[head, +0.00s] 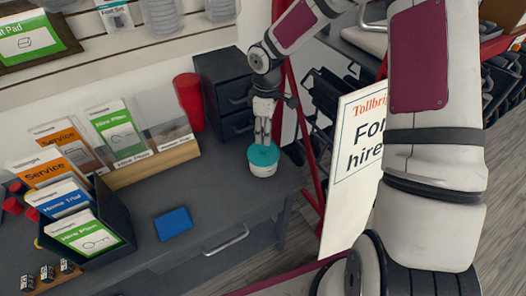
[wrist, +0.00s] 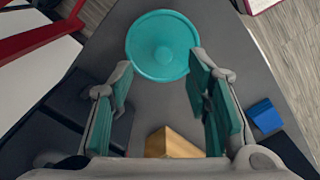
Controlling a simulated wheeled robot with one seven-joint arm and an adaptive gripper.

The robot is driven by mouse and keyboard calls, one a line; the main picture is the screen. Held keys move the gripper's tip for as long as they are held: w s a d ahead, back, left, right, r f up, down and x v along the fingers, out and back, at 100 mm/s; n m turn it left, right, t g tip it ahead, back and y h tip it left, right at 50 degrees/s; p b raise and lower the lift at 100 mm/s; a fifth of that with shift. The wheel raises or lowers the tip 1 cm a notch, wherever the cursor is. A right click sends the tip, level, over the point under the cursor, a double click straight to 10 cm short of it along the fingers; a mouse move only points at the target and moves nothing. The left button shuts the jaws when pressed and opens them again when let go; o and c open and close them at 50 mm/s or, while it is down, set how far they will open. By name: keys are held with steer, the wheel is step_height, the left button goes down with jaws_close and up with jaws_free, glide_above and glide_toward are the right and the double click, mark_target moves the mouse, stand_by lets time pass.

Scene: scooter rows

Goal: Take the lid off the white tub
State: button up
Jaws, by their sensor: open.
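The white tub (head: 262,171) stands upright near the right end of the dark grey counter. Its teal lid (head: 263,155) is on top of it. In the wrist view the round lid (wrist: 162,46) with a raised middle lies just beyond my fingertips and hides the tub. My gripper (head: 262,142) points down just above the lid in the head view. In the wrist view my gripper (wrist: 161,80) is open, with teal pads apart and nothing between them. I cannot tell whether a fingertip touches the lid.
A black drawer unit (head: 222,90) and a red cup (head: 189,101) stand behind the tub. A blue box (head: 173,223) lies on the counter to the left. Leaflet holders (head: 90,232) fill the far left. A "For hire" sign (head: 355,165) stands right of the counter.

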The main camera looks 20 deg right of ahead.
mark_target(263, 148)
steer(key=shift+a+f, duration=0.2)
steer(key=shift+f, duration=1.6)
steer(key=shift+a+f, duration=0.2)
steer(key=shift+f, duration=1.6)
steer(key=c, duration=0.9)
